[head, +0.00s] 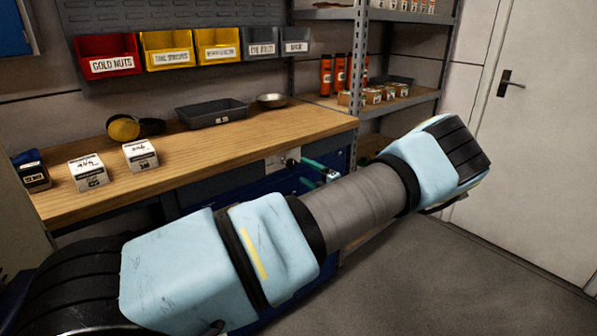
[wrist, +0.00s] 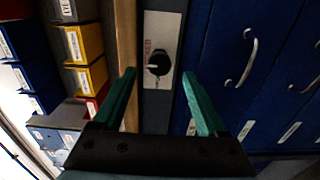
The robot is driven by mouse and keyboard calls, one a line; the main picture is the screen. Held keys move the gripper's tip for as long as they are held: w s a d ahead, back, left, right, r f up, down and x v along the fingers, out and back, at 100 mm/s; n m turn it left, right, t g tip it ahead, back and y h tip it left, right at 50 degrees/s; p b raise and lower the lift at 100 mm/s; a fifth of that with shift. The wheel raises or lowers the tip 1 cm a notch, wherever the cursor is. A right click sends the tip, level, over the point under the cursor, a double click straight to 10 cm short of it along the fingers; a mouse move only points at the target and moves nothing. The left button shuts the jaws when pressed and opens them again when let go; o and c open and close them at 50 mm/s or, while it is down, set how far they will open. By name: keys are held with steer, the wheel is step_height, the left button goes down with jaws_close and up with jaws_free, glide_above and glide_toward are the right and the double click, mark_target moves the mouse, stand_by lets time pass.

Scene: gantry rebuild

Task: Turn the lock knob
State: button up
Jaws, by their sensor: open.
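The lock knob (wrist: 159,64) is black and round with a pale pointer mark, set on a light plate (wrist: 163,30) with red lettering. The plate also shows in the head view at the bench's front edge (head: 277,162), with the dark knob (head: 292,162) at its right. My gripper (wrist: 158,74) is open. Its two green fingers stand to the left and right of the knob in the wrist view, with gaps on both sides. In the head view my gripper (head: 312,167) is close in front of the knob. I cannot tell how far the fingertips reach in depth.
Blue drawers (wrist: 235,60) with metal handles lie right of the plate in the wrist view. The wooden bench (head: 230,150) holds a grey tray (head: 213,113), a metal bowl (head: 272,100) and labelled boxes (head: 88,172). A shelf rack (head: 395,104) stands right of the bench.

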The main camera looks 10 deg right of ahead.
steer(key=v, duration=0.5)
steer(key=shift+b, duration=0.4)
steer(key=s+a+n+g+y, duration=0.1)
steer(key=s+a+n+g, duration=0.2)
steer(key=a+n+g, duration=0.65)
steer(key=s+a+n+g, duration=0.4)
steer(key=a+n, duration=0.9)
steer(key=a, duration=0.3)
steer(key=s+a+r+n+h, duration=0.3)
steer(key=s+n, duration=0.4)
steer(key=n, duration=0.5)
steer(key=s+a+r+n+g+h, duration=0.1)
steer(key=s+a+r+n+h, duration=0.2)
steer(key=n, duration=1)
steer(key=shift+s+a+r+h, duration=0.35)
steer(key=shift+s+r+h, duration=1.15)
steer(key=shift+s, duration=0.95)
steer(key=shift+r+n, duration=0.1)
steer(key=shift+n, duration=0.15)
